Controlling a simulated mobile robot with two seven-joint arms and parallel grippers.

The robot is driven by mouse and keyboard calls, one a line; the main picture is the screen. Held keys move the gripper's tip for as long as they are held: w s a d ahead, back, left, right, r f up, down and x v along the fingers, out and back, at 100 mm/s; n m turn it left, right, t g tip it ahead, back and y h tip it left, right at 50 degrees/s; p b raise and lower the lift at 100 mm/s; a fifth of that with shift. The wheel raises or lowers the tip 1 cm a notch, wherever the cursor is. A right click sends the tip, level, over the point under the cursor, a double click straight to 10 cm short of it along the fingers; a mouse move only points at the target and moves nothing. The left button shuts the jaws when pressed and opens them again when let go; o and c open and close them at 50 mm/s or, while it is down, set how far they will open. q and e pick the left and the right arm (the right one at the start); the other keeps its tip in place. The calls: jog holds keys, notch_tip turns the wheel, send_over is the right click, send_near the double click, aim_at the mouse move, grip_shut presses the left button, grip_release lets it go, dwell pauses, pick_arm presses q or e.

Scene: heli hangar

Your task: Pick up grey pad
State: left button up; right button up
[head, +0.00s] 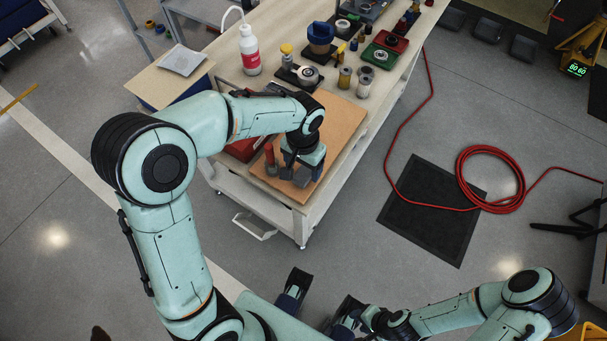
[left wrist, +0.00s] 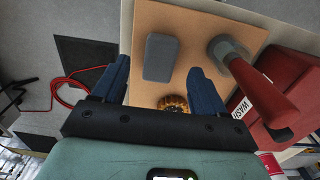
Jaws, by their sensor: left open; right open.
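The grey pad (left wrist: 161,57) is a small rounded rectangular block on a tan board (left wrist: 190,22). In the left wrist view it shows beyond and between the two blue fingers of my left gripper (left wrist: 160,75), apart from both. In the head view my left gripper (head: 302,168) points down over the near end of the board (head: 335,115), open and empty. The grey pad (head: 302,178) is partly hidden there by the gripper. My right gripper (head: 322,288) is open and empty at the bottom of the head view, away from the workbench.
A red-handled tool with a round grey end (left wrist: 228,50) stands close beside the left gripper. A red box (left wrist: 285,95) is beyond it. A yellow-brown round item (left wrist: 173,103) lies near the fingers. A white bottle (head: 249,50) and several cans stand farther back on the workbench (head: 385,118).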

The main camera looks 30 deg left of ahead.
aim_at(304, 173)
pick_arm(q)
notch_tip(304, 173, down, 3)
jog(key=shift+r, duration=0.15)
jog(key=shift+w, duration=0.1)
jog(key=c, duration=1.1)
notch_tip(304, 173, up, 20)
jog(key=p, duration=0.3)
